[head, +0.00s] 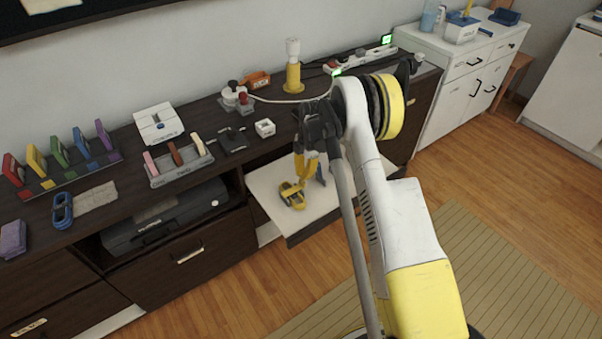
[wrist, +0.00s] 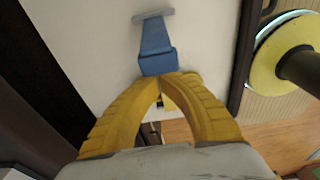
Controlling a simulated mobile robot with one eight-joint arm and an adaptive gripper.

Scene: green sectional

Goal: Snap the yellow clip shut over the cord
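A yellow, loop-shaped thing with dark parts (head: 292,194), which looks like the clip, lies on the white pull-out board (head: 266,184). It is too small to tell whether it is open or whether a cord runs through it. My gripper (head: 306,172) points down just above and behind it, apart from it as far as I can tell. In the wrist view its yellow fingertips (wrist: 162,76) meet, with nothing seen held between them. A blue block with a grey bar (wrist: 157,60) is just beyond the tips; it also shows in the head view (head: 320,173).
Wooden floor (head: 225,295) is clear in front.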

